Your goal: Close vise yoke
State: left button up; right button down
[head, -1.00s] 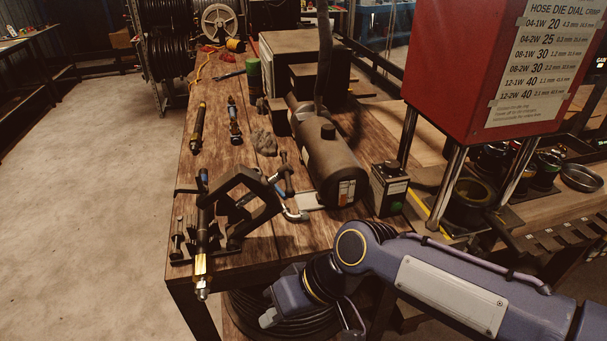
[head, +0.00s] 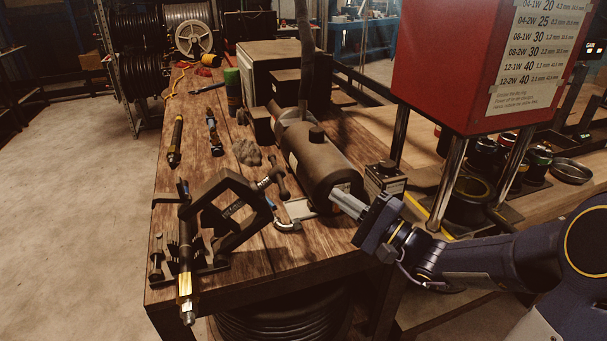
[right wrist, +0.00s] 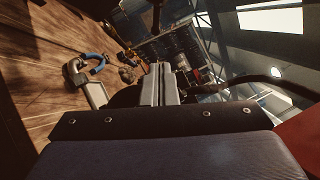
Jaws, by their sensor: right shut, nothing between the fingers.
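The black vise (head: 214,256) stands at the front left corner of the wooden bench. Its yoke (head: 233,199), a thick angular black frame, leans over to the right, with its screw and handle (head: 272,178) pointing toward the dark cylinder. A dark hose with a brass end fitting (head: 186,286) lies across the vise, its end over the front edge. My right gripper (head: 340,196) is shut and empty, pointing left in front of the cylinder, apart from the yoke. Its closed fingers (right wrist: 160,84) show in the right wrist view. My left gripper is not in view.
The dark cylinder (head: 325,168) stands behind my right gripper. A small clamp (head: 292,213) lies between vise and cylinder and shows in the right wrist view (right wrist: 88,70). The red machine (head: 457,68) stands at right. Hose pieces (head: 175,142) lie behind the vise.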

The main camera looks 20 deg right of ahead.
jog(key=w+a+r+p, duration=0.3)
jog(key=w+a, duration=0.4)
jog(key=a, duration=0.1)
jog(key=shift+a, duration=0.15)
jog(key=shift+w+r, duration=0.1)
jog(key=shift+r, duration=0.05)
